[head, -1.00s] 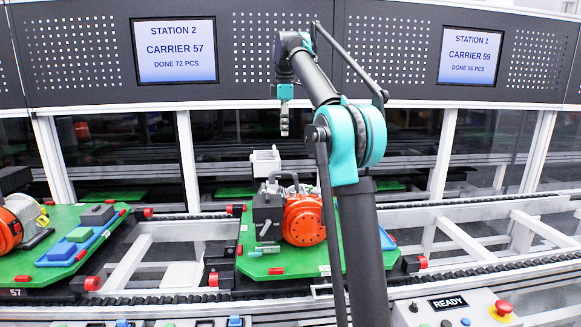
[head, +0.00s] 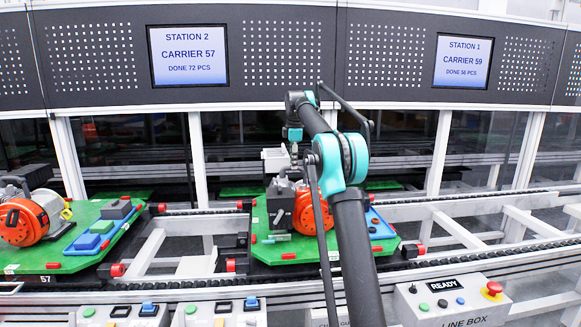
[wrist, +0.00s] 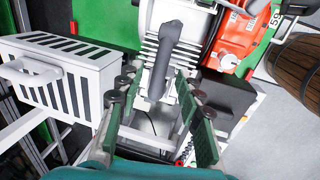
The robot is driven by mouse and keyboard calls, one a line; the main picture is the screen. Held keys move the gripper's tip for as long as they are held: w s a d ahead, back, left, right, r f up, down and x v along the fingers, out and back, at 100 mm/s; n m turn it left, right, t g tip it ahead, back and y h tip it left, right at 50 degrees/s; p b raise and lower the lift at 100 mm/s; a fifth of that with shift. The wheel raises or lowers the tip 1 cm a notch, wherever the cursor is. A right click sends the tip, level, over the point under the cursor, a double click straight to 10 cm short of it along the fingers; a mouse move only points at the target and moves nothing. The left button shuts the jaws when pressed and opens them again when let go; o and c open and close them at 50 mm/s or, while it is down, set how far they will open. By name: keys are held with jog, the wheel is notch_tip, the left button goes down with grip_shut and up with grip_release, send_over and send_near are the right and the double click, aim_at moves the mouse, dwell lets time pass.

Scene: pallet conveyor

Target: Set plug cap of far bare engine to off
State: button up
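The centre engine, with a red-orange cover (head: 304,214), sits on a green carrier (head: 268,251) and is partly hidden by my arm. A second engine with a red-orange cover (head: 22,222) is at the left, on carrier 57. In the wrist view, a dark grey bent piece (wrist: 166,62), which looks like the plug cap, stands over the centre engine's pale finned part (wrist: 150,25). My gripper (wrist: 154,84) is open and empty, its fingers apart on either side of the grey piece's lower end. In the head view, my gripper (head: 294,148) is just above the centre engine.
A white slotted box (wrist: 62,75) is close left of my fingers, a black box (wrist: 222,96) close right. A wooden barrel (wrist: 300,68) is at the wrist view's right. The control box with a red button (head: 491,289) is at the front right.

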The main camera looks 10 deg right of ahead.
jog(key=shift+w+f, duration=0.15)
jog(key=shift+f, duration=0.6)
jog(key=shift+c, duration=0.5)
grip_shut()
